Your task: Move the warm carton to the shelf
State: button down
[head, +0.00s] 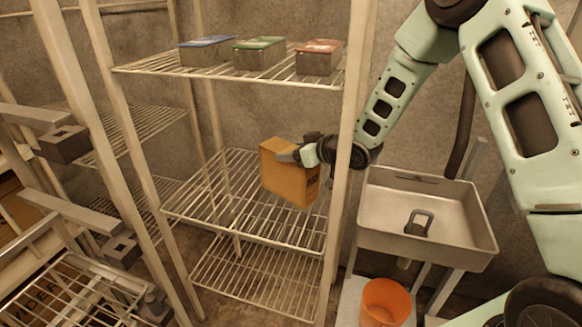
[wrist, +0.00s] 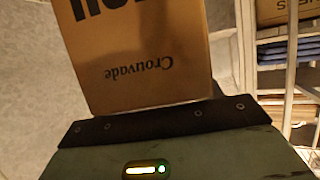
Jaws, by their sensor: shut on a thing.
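A brown cardboard carton (head: 287,185) is in my gripper (head: 290,155) at the middle wire shelf (head: 225,205) of the rack. My gripper is shut on the carton's upper part, reaching in from the right past the front right post. The carton is slightly tilted in the head view, and I cannot tell whether its base touches the shelf wires. The fingertips are hidden in the wrist view.
The upper shelf (head: 150,66) holds a blue-lidded tub (head: 207,50), a green-lidded tub (head: 259,52) and a red-lidded tub (head: 319,58). The right post (head: 350,130) stands close to my arm. A metal sink (head: 425,215) and an orange bucket (head: 386,303) are at right. The middle shelf's left is bare.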

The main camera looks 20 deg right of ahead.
jog(key=shift+f, duration=2.15)
jog(key=shift+c, duration=1.6)
grip_release()
jog(key=shift+f, duration=0.15)
jog(key=shift+r, duration=0.25)
jog(key=v, duration=1.2)
jog(key=shift+b, duration=0.45)
jog(key=shift+f, duration=0.1)
